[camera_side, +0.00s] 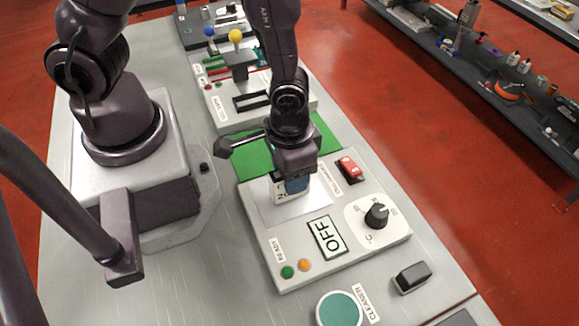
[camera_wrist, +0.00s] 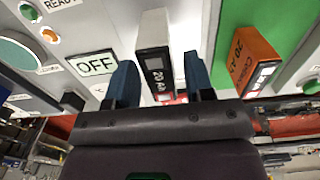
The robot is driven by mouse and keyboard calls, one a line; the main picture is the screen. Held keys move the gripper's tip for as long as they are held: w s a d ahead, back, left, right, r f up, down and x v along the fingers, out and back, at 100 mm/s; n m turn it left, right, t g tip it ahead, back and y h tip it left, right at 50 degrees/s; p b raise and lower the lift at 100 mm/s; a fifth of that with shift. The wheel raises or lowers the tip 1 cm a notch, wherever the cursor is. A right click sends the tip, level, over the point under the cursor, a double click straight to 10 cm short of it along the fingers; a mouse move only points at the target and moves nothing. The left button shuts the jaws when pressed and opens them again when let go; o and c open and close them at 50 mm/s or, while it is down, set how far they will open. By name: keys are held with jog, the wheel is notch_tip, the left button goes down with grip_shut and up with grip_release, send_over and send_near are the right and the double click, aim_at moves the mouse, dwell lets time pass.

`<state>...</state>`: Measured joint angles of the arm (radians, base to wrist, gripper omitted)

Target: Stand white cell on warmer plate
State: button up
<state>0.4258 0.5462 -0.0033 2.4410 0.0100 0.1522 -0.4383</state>
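The white cell (camera_wrist: 154,30), with a black "20 Ah" label, stands at the warmer in the wrist view. In the side view only a sliver of it (camera_side: 279,190) shows beneath my gripper. The pale warmer plate (camera_side: 284,212) lies under it, on the warmer box. My gripper (camera_wrist: 160,75) reaches down over the cell with one blue finger on each side. A gap shows between the cell and the right finger, so it looks open. The left finger lies close against the cell's edge; contact is unclear. The cell's base is hidden.
The warmer has an OFF display (camera_side: 327,237), a black dial (camera_side: 377,215) and a red switch (camera_side: 348,169). An orange cell (camera_wrist: 251,60) is by the green mat (camera_wrist: 272,25). A teal cleaner disc (camera_side: 339,309) and a dark block (camera_side: 412,276) are nearby.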

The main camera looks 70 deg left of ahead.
jog(key=shift+o, duration=0.4)
notch_tip(320, 180, up, 13)
dwell(0.4)
jog(key=s+a+r+t, duration=0.1)
jog(key=a+r+t, duration=0.1)
jog(key=a+r, duration=0.3)
jog(key=s+a+r+t, duration=0.2)
jog(key=a+r, duration=0.3)
jog(key=r, duration=0.5)
jog(key=shift+s+a+t, duration=0.2)
jog(key=shift+a+t, duration=0.05)
jog(key=shift+t, duration=0.55)
